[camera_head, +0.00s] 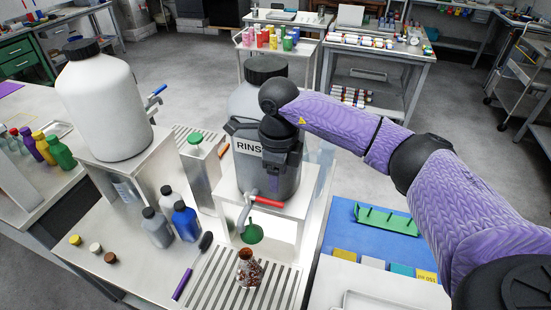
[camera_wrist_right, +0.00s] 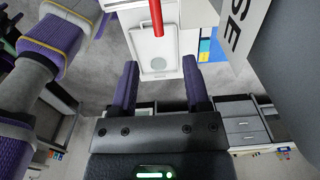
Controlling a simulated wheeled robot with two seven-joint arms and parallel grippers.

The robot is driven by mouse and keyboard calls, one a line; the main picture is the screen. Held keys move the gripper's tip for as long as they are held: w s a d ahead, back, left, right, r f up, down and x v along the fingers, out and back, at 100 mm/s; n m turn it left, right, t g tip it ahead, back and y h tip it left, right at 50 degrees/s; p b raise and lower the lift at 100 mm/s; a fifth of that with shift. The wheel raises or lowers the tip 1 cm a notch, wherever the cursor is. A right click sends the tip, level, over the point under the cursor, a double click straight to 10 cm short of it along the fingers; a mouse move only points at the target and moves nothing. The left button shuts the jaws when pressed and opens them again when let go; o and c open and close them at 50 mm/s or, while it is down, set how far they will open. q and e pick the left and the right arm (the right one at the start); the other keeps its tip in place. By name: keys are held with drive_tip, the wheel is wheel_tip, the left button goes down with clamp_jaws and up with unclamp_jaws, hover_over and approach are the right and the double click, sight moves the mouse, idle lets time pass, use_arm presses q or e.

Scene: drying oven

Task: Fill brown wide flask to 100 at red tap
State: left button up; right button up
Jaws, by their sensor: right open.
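My right gripper (camera_head: 274,186) points down in front of the container, just above the red handle. In the wrist view its fingers (camera_wrist_right: 160,78) are apart, with nothing between them. My left gripper is not in view.
A large white jug (camera_head: 105,105) with a blue tap stands on a stand at left. A blue mat (camera_head: 345,240) with a green rack is at right.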

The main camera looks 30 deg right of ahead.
sight(264, 200)
wheel_tip(264, 200, down, 8)
drive_tip(key=shift+a+r, duration=0.1)
drive_tip(key=shift+r, duration=0.1)
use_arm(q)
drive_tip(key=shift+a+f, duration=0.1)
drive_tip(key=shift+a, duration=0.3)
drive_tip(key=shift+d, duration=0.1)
use_arm(e)
clamp_jaws()
use_arm(q)
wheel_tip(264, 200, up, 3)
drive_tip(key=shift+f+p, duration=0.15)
drive_tip(key=shift+p, duration=1.1)
use_arm(e)
drive_tip(key=a+m, duration=0.1)
drive_tip(key=s+m, duration=0.1)
drive_tip(key=m, duration=0.1)
drive_tip(key=shift+a+m, duration=0.3)
drive_tip(key=shift+a, duration=0.1)
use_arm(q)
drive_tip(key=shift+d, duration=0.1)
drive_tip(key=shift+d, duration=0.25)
